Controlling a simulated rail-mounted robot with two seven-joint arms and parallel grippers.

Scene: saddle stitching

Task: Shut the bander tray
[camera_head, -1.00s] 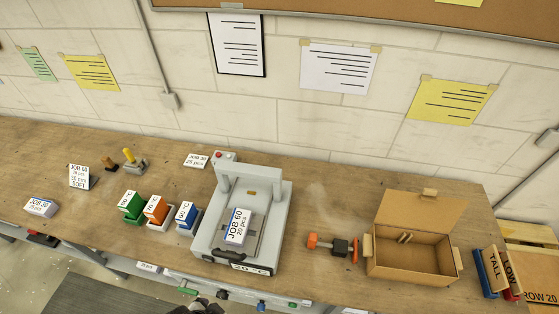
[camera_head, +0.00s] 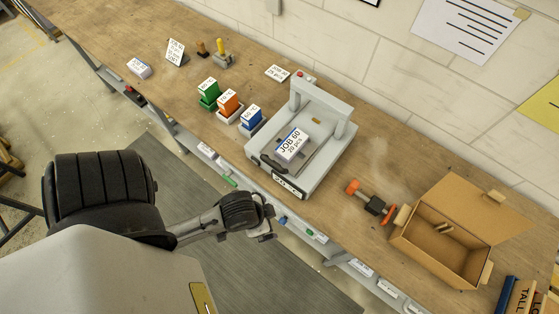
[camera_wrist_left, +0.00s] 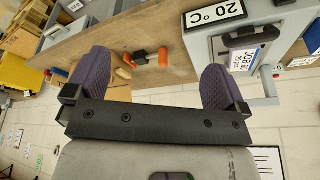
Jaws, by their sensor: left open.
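The grey bander (camera_head: 335,150) stands on the bench with an upright arch at its back. Its tray carries a JOB 60 stack (camera_head: 291,146) and reaches forward of the arch. A 20 °C label (camera_head: 288,186) is on the front. In the left wrist view the label (camera_wrist_left: 213,15), a dark handle (camera_wrist_left: 250,37) and the stack (camera_wrist_left: 243,60) show at upper right. My left gripper (camera_head: 264,236) is off the bench's front edge, apart from the bander and lower. In the left wrist view its purple-padded fingers (camera_wrist_left: 154,88) are wide apart with nothing between them. My right gripper is out of view.
Green (camera_head: 208,94), orange (camera_head: 229,104) and blue (camera_head: 251,118) card blocks stand left of the bander. An orange-and-black tool (camera_head: 372,203) and an open cardboard box (camera_head: 440,245) lie right of it. Small items sit farther left. The bench strip before the box is narrow.

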